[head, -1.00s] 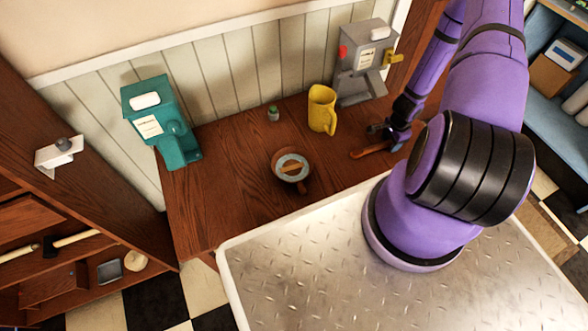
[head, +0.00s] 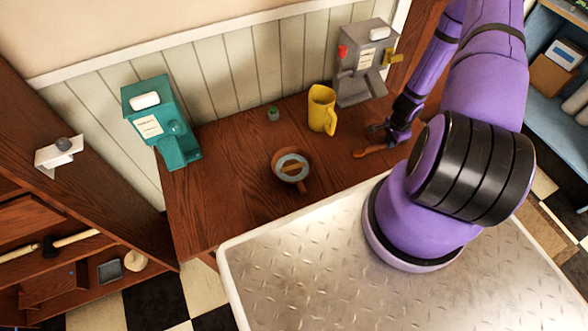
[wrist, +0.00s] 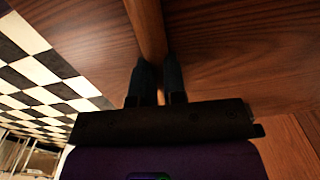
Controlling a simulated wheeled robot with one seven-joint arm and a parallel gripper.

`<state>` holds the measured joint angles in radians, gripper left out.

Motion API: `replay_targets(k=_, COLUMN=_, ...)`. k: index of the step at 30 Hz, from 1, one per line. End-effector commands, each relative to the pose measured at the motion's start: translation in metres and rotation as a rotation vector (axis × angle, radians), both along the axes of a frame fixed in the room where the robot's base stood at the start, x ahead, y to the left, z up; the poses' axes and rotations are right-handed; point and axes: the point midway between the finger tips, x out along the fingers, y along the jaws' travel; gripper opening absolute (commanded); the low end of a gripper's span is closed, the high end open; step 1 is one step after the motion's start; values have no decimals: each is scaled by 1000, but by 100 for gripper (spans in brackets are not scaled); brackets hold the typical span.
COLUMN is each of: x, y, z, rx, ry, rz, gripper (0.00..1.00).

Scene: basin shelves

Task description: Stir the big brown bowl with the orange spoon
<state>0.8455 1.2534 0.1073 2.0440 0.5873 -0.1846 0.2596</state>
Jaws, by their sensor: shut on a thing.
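The orange spoon (head: 370,150) is a brown-orange wooden piece on the right part of the wooden counter in the head view. My gripper (head: 389,143) is at its right end, partly covered by my arm. In the wrist view my gripper (wrist: 158,72) has its two dark fingers close together, shut on the spoon's handle (wrist: 149,28), which runs upward out of the picture. The spoon is low over the counter; I cannot tell whether it touches. The brown bowl (head: 304,184) stands left of the spoon, mid-counter, with a grey-blue ring and a brown piece inside it.
A grey dispenser (head: 362,70) is behind the gripper. A teal dispenser (head: 160,122) stands at the left, and a small green jar (head: 273,114) near the wall. The counter (head: 228,195) is clear left of the bowl.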

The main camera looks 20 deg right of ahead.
Motion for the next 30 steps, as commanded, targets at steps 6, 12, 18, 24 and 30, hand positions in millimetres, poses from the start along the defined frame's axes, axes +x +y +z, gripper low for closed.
replay_targets(k=6, x=0, y=0, z=7, rx=-1, ry=0, rz=1, gripper=0)
replay_targets(k=12, x=0, y=0, z=21, rx=-1, ry=-1, rz=1, gripper=0)
replay_targets(k=18, x=0, y=0, z=35, rx=-1, ry=-1, rz=1, gripper=0)
replay_targets(k=24, x=0, y=0, z=48, rx=-1, ry=-1, rz=0, gripper=0)
replay_targets(k=30, x=0, y=0, z=59, rx=-1, ry=0, rz=0, gripper=0)
